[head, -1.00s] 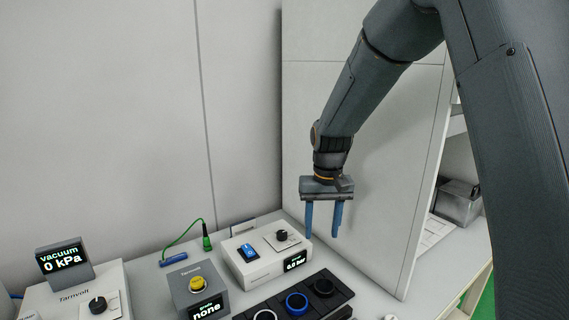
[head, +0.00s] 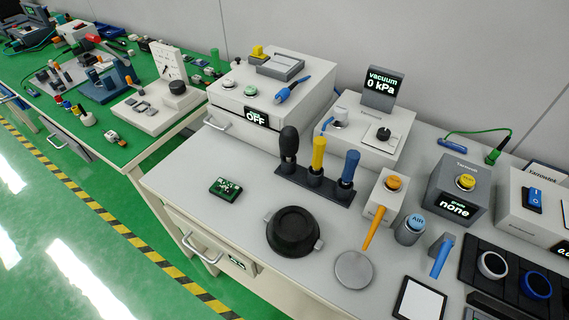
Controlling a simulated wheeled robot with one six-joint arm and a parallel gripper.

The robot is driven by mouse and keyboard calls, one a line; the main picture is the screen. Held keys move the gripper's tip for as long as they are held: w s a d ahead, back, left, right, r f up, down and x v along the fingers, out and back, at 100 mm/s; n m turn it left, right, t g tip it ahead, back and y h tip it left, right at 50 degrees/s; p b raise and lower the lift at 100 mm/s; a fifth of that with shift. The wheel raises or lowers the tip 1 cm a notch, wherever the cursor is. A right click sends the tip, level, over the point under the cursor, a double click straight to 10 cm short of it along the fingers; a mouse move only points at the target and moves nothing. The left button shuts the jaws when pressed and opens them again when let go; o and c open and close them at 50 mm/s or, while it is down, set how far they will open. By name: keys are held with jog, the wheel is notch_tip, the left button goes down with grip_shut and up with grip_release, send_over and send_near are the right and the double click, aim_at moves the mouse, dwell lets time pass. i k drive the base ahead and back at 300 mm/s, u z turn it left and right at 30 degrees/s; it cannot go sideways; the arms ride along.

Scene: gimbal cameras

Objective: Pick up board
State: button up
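A small dark green board (head: 225,189) with pale markings lies flat on the light grey bench top (head: 196,164), left of a round black dish in the head view. Nothing touches it and its upper face is clear. My gripper is out of view now, so its opening and its distance from the board cannot be seen.
The black round dish (head: 293,231) stands right of the board. A rack (head: 318,188) with black, yellow and blue upright handles stands behind it. A white box reading OFF (head: 271,104) and a vacuum unit (head: 366,130) line the back. Bench space around the board is free.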

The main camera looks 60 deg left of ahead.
aim_at(226, 191)
jog(key=u, duration=3.55)
jog(key=k, duration=0.6)
jog(key=u, duration=0.8)
jog(key=i, duration=1.1)
jog(key=z, duration=0.6)
jog(key=i, duration=0.35)
jog(key=z, duration=0.35)
